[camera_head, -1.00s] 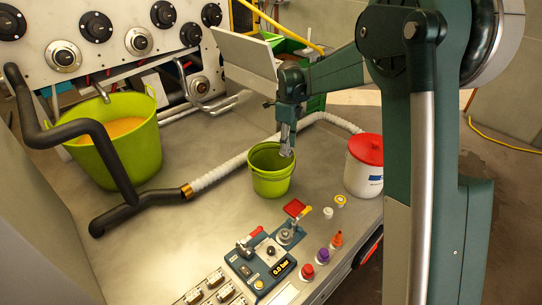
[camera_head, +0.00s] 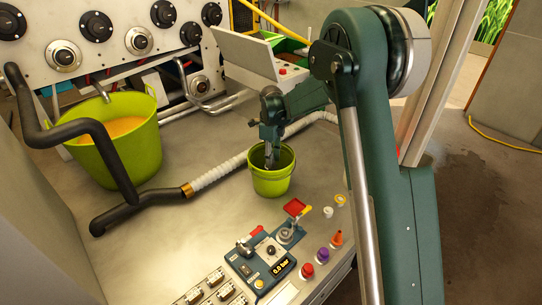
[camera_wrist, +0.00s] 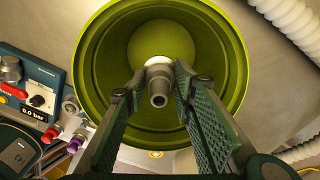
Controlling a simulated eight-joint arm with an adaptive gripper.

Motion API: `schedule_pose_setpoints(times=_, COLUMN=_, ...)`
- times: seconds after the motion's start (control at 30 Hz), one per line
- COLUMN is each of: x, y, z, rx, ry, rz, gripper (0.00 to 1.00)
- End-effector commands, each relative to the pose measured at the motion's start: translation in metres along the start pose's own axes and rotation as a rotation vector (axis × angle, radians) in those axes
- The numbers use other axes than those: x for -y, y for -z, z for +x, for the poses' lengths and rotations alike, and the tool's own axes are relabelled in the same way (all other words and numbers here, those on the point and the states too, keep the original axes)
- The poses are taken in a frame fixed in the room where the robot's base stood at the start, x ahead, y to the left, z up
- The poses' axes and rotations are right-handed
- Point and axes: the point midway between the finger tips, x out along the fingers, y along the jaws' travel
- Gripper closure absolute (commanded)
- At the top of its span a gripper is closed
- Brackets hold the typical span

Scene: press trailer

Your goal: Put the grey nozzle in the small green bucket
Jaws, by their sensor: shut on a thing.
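The grey nozzle (camera_wrist: 158,88) is between the fingers of my gripper (camera_wrist: 160,85) in the wrist view, with its open end toward the camera. My gripper is shut on it. The small green bucket (camera_head: 271,183) stands on the metal table. In the wrist view the bucket (camera_wrist: 88,60) lies open beyond the fingertips, with the nozzle seen against its inside. In the head view my gripper (camera_head: 270,158) points down at the bucket's mouth, and its tips are inside the rim outline. The nozzle is too small to make out clearly there.
A large green tub (camera_head: 135,150) with orange contents stands at the left. A white ribbed hose (camera_head: 220,172) runs behind the bucket. A control box (camera_head: 262,265) and several coloured caps stand in front. Bare table (camera_head: 190,225) lies left of the bucket.

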Motion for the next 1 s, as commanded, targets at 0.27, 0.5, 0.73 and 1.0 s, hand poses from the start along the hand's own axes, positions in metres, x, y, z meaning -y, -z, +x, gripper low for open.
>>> schedule_pose_setpoints(times=0.27, x=0.000, y=0.000, z=0.012, rx=0.000, ry=0.000, rz=0.000, gripper=0.87)
schedule_pose_setpoints(times=0.5, x=0.000, y=0.000, z=0.012, rx=0.000, ry=0.000, rz=0.000, gripper=0.87)
schedule_pose_setpoints(times=0.73, x=0.001, y=0.000, z=0.028, rx=0.000, ry=0.000, rz=0.000, gripper=0.87)
schedule_pose_setpoints(times=1.0, x=0.001, y=0.000, z=0.064, rx=0.000, ry=0.000, rz=0.000, gripper=0.87)
